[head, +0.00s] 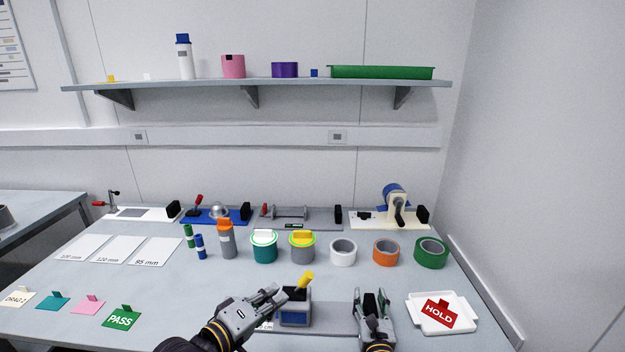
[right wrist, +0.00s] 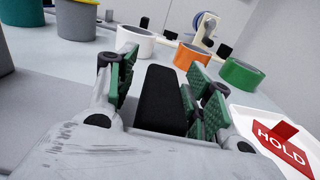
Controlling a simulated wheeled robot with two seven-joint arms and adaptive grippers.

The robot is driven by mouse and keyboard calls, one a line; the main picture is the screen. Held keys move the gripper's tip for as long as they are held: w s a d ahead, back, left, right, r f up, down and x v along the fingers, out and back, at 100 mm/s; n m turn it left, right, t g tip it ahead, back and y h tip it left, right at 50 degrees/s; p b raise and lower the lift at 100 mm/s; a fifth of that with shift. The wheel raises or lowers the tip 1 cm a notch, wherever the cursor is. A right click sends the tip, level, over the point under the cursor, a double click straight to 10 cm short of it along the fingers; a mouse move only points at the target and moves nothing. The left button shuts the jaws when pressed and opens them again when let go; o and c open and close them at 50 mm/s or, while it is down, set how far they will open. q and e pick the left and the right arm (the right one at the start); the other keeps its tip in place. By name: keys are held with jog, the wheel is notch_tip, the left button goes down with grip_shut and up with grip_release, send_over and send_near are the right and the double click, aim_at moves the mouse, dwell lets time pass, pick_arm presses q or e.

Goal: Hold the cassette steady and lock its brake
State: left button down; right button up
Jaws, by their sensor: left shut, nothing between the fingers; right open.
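The cassette (head: 294,312) is a grey box with a blue front panel on a grey base plate (head: 330,318) at the front middle of the table. A yellow lever (head: 304,281) on its top points up and to the right. My left gripper (head: 278,291) is shut and empty at the box's upper left, close to the lever; I cannot tell if it touches. My right gripper (head: 370,296) is open at the plate's right end. In the right wrist view a black block (right wrist: 162,98) stands between its open fingers (right wrist: 160,85).
A white tray (head: 418,325) with a red HOLD tag (head: 440,314) lies right of my right gripper. Tape rolls, including a white one (head: 343,252), and cans stand behind the cassette. Fixtures line the back. A green PASS tag (head: 121,317) is front left.

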jog(key=shift+s, duration=0.15)
jog(key=shift+s, duration=5.9)
jog(key=shift+r, duration=0.1)
notch_tip(320, 180, up, 9)
jog(key=p, duration=0.9)
jog(key=shift+r+p, duration=0.55)
jog(key=shift+p, duration=0.05)
